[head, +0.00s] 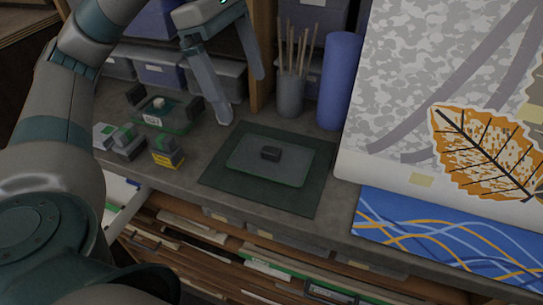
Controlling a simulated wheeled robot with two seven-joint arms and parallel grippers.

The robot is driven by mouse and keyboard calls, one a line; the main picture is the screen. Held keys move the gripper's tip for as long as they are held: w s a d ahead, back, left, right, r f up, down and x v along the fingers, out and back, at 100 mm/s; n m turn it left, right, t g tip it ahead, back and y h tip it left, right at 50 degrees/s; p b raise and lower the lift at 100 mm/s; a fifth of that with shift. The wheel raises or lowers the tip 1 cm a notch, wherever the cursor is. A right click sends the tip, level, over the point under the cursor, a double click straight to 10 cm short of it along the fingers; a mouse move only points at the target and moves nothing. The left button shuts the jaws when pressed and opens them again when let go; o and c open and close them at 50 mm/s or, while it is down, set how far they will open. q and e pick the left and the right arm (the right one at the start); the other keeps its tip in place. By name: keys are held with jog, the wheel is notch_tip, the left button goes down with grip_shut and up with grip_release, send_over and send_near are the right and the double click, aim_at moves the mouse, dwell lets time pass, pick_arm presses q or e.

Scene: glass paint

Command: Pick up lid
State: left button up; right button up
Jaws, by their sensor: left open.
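My left gripper (243,98) comes in from the upper left and hangs above the worktop, behind and to the left of the lid. Its two fingers are spread wide with nothing seen between them. It is apart from the lid. My right gripper is not in view.
A cup of brushes (290,97) and a blue cylinder (340,82) stand behind the mat. Small boxes (167,152) and a green container (165,118) sit at left. A large patterned panel (420,90) stands at right. Below the front edge are shelves of sheets.

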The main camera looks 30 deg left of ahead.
pick_arm(q)
send_near(266, 150)
jog(key=p+x, duration=0.1)
jog(key=x, duration=0.2)
jog(key=shift+d+f, duration=0.1)
jog(key=shift+f, duration=0.3)
jog(key=shift+d+f, duration=0.1)
jog(key=shift+f, duration=0.15)
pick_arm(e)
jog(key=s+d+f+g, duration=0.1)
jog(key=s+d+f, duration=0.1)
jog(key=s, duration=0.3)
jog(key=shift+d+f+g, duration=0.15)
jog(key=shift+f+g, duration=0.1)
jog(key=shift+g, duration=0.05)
